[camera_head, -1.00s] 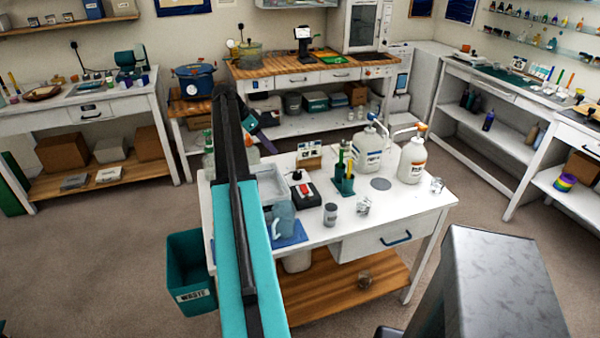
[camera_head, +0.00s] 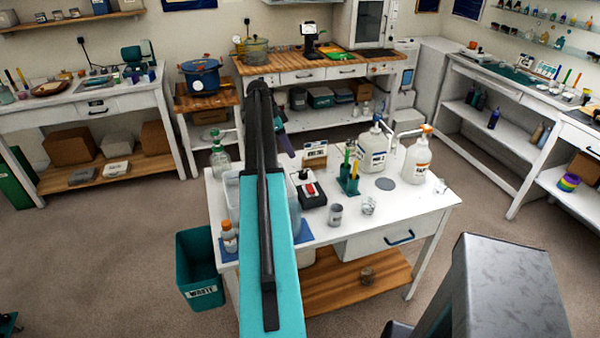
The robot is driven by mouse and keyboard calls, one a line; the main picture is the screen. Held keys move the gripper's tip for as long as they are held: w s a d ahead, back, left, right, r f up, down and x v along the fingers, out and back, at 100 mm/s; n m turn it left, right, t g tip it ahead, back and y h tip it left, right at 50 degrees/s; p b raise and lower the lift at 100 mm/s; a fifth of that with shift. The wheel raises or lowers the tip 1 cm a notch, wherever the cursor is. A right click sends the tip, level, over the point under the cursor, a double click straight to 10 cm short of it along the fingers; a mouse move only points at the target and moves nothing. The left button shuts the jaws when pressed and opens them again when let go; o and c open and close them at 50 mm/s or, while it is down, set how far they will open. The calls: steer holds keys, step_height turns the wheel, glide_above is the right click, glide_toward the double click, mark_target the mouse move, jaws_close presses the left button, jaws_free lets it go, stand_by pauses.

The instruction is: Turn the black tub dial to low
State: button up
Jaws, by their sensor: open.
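A small black knob (camera_head: 303,174) stands behind a black box with a red switch (camera_head: 312,194) on the white table. It may be the tub dial, but its setting is too small to read. A pale plastic tub (camera_head: 232,190) is to the left, largely hidden by my arm. My gripper (camera_head: 285,143) shows only as a dark part beyond the arm, above the far side of the table. It is open, with nothing visible in it, and apart from the knob. Its fingers are mostly hidden.
The white table (camera_head: 420,197) also carries a green holder (camera_head: 348,185), two pump bottles (camera_head: 373,150), a grey can (camera_head: 335,214) and an orange-capped bottle (camera_head: 229,238). A teal waste bin (camera_head: 200,268) stands at its left. Carpet is clear on the left.

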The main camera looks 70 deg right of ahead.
mark_target(303, 174)
steer(key=shift+p+x, duration=2.45)
steer(key=shift+x, duration=4.5)
steer(key=shift+d, duration=0.1)
steer(key=c, duration=1)
steer(key=shift+s+a, duration=0.1)
steer(key=shift+a, duration=0.35)
steer(key=shift+c, duration=0.3)
steer(key=shift+d, duration=0.3)
